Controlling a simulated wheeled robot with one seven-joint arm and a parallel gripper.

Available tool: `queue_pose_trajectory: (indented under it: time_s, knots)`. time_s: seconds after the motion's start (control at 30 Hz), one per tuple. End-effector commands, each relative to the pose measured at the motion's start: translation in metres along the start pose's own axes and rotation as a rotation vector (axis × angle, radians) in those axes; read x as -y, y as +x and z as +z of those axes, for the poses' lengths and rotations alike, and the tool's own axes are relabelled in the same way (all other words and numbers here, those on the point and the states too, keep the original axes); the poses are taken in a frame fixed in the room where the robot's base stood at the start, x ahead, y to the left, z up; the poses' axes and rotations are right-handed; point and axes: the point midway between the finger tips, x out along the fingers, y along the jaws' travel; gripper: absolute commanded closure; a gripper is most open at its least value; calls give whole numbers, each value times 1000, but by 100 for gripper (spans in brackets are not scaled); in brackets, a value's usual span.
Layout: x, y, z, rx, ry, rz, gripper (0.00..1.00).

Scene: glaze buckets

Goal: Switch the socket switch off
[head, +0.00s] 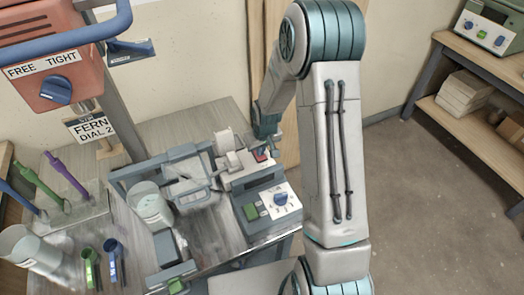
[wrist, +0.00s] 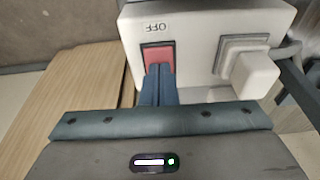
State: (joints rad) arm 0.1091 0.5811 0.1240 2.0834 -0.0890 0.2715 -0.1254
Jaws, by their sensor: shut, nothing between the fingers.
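The white socket box (wrist: 205,45) fills the top of the wrist view. It also shows in the head view (head: 235,172). Its red rocker switch (wrist: 158,56) sits in a dark frame beside an upside-down "OFF" label (wrist: 158,27). In the head view the red switch (head: 261,155) is a small patch below my gripper (head: 263,143). My gripper (wrist: 158,72) is shut and empty, its fingertips at the near end of the switch and overlapping it. I cannot tell whether they press on it. The fingers hide that end of the switch.
A white plug (wrist: 255,73) sits in the socket beside the switch. A control box (head: 267,208) with a dial and a green button stands in front. A white bucket (head: 150,206) stands to the left. A wooden shelf (head: 470,105) is at the right, with open floor before it.

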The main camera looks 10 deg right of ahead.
Motion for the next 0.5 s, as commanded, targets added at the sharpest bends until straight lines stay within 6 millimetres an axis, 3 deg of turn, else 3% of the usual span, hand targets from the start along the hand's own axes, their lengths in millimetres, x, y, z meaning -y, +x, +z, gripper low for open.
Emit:
queue_pose_trajectory:
  time_s: [0.5]
  knots:
    - [0, -8, -5, -1, 0, 0, 100]
